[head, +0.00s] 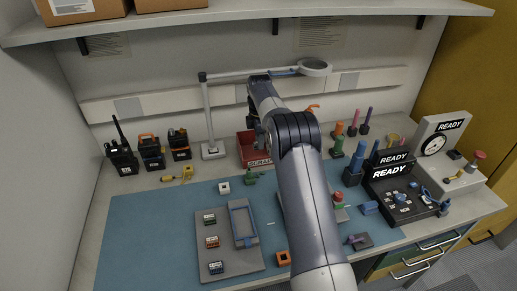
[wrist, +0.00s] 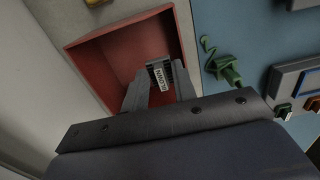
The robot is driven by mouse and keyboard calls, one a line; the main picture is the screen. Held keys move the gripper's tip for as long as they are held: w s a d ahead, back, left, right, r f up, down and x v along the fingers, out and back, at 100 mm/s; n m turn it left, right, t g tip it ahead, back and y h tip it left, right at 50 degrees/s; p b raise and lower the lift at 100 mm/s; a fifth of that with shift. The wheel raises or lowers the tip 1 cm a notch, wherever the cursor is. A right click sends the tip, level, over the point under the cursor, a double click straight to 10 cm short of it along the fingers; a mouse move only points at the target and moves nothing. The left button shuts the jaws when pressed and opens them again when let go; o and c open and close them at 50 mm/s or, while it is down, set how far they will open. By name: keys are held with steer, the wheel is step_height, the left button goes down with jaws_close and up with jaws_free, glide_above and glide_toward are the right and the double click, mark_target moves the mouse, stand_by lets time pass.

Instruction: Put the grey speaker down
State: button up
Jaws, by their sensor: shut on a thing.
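My gripper (wrist: 158,82) is shut on the grey speaker (wrist: 158,69), a small grey block with a white lettered label, in the wrist view. The speaker is held over the open red scrap bin (wrist: 85,58). I cannot tell how far it is above the bin floor. In the head view the red bin (head: 246,155) stands at the back of the bench, partly hidden by my arm. The speaker is not clearly seen there.
A magnifier lamp (head: 207,125) stands left of the bin. A green part (head: 253,177) lies close in front of it. Several radios (head: 152,152) stand at the back left. A grey tray (head: 215,248) lies on the blue mat (head: 135,240), whose left part is clear.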

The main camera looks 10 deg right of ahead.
steer(key=shift+f, duration=2.3)
steer(key=shift+f, duration=0.65)
steer(key=o, duration=0.6)
steer(key=shift+o, duration=0.2)
steer(key=shift+r, duration=0.1)
step_height(320, 180, up, 13)
steer(key=shift+r, duration=0.1)
